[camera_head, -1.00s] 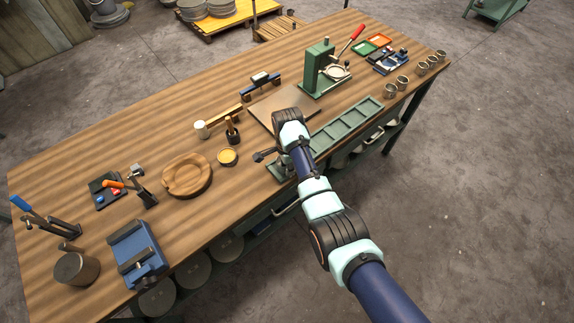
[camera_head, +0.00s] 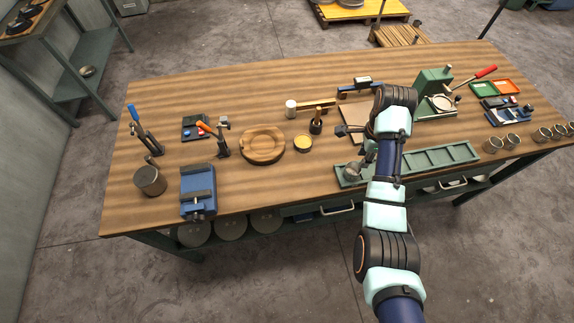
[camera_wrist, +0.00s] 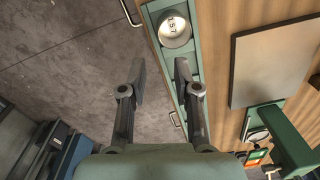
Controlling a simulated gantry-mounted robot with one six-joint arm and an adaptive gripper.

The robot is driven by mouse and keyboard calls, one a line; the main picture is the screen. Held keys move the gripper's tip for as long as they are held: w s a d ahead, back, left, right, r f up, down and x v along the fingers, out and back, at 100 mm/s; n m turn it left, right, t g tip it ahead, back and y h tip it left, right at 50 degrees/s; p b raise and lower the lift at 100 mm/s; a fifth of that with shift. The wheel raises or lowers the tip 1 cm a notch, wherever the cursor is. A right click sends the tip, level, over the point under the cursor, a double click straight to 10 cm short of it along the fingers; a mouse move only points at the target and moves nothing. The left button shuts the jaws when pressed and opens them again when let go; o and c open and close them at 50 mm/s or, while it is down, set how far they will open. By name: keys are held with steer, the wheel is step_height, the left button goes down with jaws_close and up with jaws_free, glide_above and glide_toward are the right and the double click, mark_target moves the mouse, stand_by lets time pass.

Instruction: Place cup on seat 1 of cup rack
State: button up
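A small grey metal cup (camera_head: 353,171) stands in the left end compartment of the long green cup rack (camera_head: 465,151) at the table's front edge. My gripper (camera_head: 345,131) is above the table, behind and over the rack's left end. In the wrist view my gripper (camera_wrist: 160,70) has its two fingers apart with nothing between them. The cup is clear of both fingers.
Several more metal cups (camera_head: 512,141) stand right of the rack. A flat square plate (camera_head: 353,116) and a green press (camera_head: 433,90) with a red handle are behind the rack.

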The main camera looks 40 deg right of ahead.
steer(key=w+a+r+n+t+h, duration=0.1)
steer(key=w+a+n+t, duration=0.2)
steer(key=w+a+n, duration=0.5)
steer(key=w+a+r+n+t+h, duration=0.15)
steer(key=w+a+n, duration=0.3)
steer(key=a, duration=0.75)
steer(key=s+a+r+n+t+y, duration=0.1)
steer(key=a+r+n, duration=0.3)
steer(key=a, duration=0.4)
steer(key=s+a+r+n+t, duration=0.3)
steer(key=a+r+n+t, duration=0.1)
steer(key=a, duration=0.3)
steer(key=s+a+r+n+t+y, duration=0.1)
steer(key=s+a+r+n+t, duration=0.1)
steer(key=a+n, duration=0.4)
step_height(320, 180, up, 2)
steer(key=a+t, duration=0.1)
steer(key=a, duration=0.1)
steer(key=shift+s+a+y, duration=0.35)
steer(key=shift+s, duration=0.05)
